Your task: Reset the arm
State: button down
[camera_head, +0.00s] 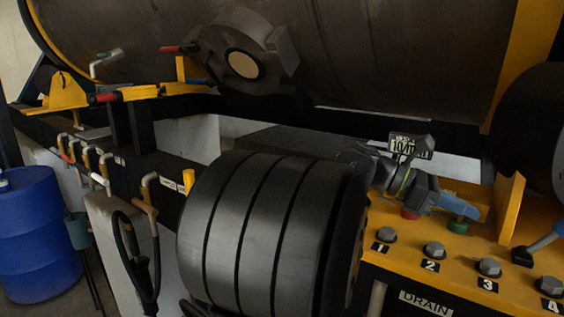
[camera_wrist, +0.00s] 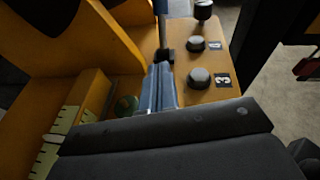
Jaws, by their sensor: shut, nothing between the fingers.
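My gripper (camera_head: 462,206) is above the orange panel (camera_head: 402,252), near its green button (camera_head: 458,226). Its blue-grey fingers are shut with nothing between them. In the wrist view the fingers (camera_wrist: 158,88) point over the panel, with the green button (camera_wrist: 125,105) beside them on the left. A lever with a blue handle (camera_head: 545,240) stands to the right of my gripper; it also shows beyond the fingertips in the wrist view (camera_wrist: 162,28). I cannot tell the exact gap between fingers and lever. A red button (camera_head: 409,213) sits left of the green one.
Several numbered grey knobs (camera_head: 434,250) line the panel's front above a DRAIN label (camera_head: 426,302). An orange upright plate (camera_head: 509,207) rises on the right. A large dark tank (camera_head: 390,50) lies behind. Valves on a pipe rail (camera_head: 75,150) and a blue barrel (camera_head: 38,232) are at left.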

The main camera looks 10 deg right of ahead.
jog(key=v, duration=0.7)
jog(key=f+v, duration=0.1)
jog(key=v, duration=0.2)
jog(key=shift+w+a+r, duration=0.1)
jog(key=shift+w+a, duration=0.05)
jog(key=shift+a, duration=0.15)
jog(key=c, duration=2.2)
grip_release()
